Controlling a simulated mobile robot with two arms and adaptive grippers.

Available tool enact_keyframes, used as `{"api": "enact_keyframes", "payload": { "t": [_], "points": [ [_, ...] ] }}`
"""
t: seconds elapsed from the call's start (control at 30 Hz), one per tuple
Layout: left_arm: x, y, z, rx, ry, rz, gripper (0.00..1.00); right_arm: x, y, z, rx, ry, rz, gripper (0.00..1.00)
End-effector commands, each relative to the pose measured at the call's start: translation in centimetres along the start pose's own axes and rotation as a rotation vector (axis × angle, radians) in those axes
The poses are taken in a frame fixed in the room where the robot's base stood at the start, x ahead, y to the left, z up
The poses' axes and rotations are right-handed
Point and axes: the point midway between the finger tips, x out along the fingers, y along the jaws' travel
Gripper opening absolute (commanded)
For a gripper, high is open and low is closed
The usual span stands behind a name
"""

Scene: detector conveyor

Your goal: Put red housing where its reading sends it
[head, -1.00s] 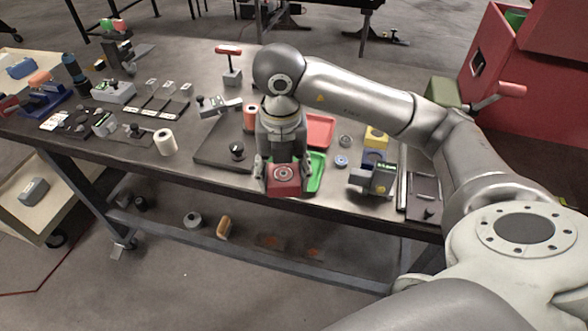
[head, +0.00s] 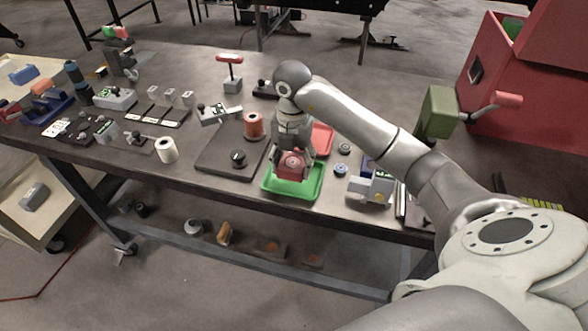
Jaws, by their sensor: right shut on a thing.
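The red housing (head: 291,165) is a small red block with a round grey-ringed face. My right gripper (head: 292,156) points down and is shut on it. The housing is over the green tray (head: 293,190) near the table's front edge; I cannot tell whether it touches the tray floor. A red tray (head: 322,138) lies just behind the green one, partly hidden by my right arm. A grey device with a yellow part (head: 371,188) stands right of the green tray; its reading is not legible here. My left gripper is not in view.
Left of the trays are a dark plate with a black knob (head: 238,158), a copper-coloured spool (head: 254,125) and a white roll (head: 166,150). Small round parts (head: 342,149) lie to the right. A red bin (head: 500,80) stands beyond the table's right end.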

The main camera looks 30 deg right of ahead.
Motion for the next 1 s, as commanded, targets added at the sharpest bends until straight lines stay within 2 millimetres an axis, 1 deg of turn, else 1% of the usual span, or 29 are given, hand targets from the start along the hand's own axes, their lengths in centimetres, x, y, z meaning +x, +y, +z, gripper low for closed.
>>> {"api": "enact_keyframes", "payload": {
  "t": [0.03, 0.1, 0.37, 0.4, 0.5, 0.6, 1.0],
  "points": [
    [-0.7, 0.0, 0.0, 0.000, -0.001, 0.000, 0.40, 0.2, 0.1, 0.7, 0.004, -0.001, 0.001, 0.21],
    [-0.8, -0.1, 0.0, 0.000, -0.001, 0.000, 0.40, 1.0, 0.2, 1.4, 0.002, -0.002, 0.002, 0.21],
    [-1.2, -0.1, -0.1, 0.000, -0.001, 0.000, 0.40, 2.6, 0.3, 2.6, 0.001, -0.002, 0.001, 0.21],
    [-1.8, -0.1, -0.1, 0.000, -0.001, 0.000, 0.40, 3.0, 0.3, 2.5, 0.000, 0.000, 0.001, 0.21],
    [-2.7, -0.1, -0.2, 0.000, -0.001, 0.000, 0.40, 4.3, 0.4, 2.5, -0.001, -0.001, 0.001, 0.21],
    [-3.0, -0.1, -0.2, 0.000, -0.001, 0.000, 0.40, 5.3, 0.4, 2.5, 0.000, -0.003, 0.003, 0.21],
    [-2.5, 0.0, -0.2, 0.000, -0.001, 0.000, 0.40, 6.0, 0.4, 2.6, 0.000, -0.006, 0.004, 0.21]
  ]
}}
